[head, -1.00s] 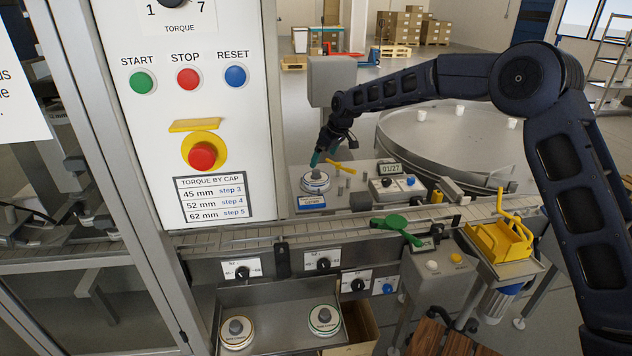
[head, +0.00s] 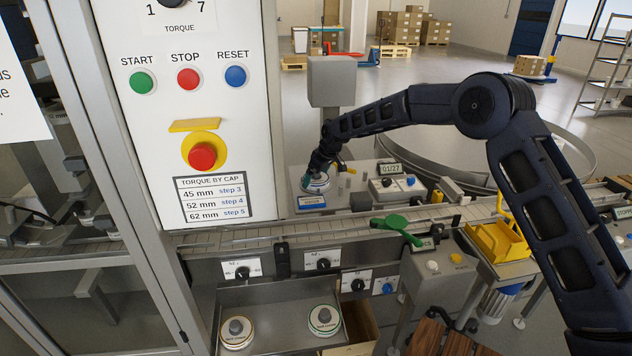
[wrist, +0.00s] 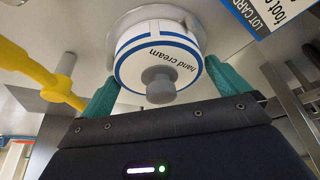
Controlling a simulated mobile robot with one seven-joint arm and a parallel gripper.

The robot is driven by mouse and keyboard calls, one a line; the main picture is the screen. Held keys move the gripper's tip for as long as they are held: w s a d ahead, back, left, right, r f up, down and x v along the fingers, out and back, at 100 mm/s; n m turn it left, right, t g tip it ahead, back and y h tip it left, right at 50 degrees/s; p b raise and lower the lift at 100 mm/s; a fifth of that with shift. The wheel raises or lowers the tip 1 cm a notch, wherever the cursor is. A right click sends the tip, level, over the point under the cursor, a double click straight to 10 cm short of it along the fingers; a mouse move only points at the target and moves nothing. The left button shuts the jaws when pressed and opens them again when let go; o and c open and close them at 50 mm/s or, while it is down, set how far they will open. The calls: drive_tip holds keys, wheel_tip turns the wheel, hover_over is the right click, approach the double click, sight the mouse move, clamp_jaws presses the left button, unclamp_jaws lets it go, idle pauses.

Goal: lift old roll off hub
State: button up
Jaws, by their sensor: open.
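The old roll (wrist: 160,55) is a white roll with blue edge bands and the words "hand cream". It sits on the hub, whose grey knob (wrist: 160,85) sticks out of its middle and whose pale round plate (wrist: 128,22) shows behind it. In the head view the roll (head: 318,184) is partly hidden by my gripper (head: 312,180). In the wrist view my gripper (wrist: 167,85) is open, with one green fingertip on each side of the roll's near part. I cannot tell whether the fingertips touch it.
A yellow lever (wrist: 40,72) stands close to the left fingertip. A blue lot card (wrist: 262,14) is at the upper right. Two other rolls, left (head: 237,333) and right (head: 323,320), lie in the lower tray (head: 280,346). A grey box (head: 332,80) stands behind the hub.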

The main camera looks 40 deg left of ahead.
drive_tip(key=shift+a+f, duration=0.1)
drive_tip(key=shift+f, duration=0.1)
drive_tip(key=c, duration=0.8)
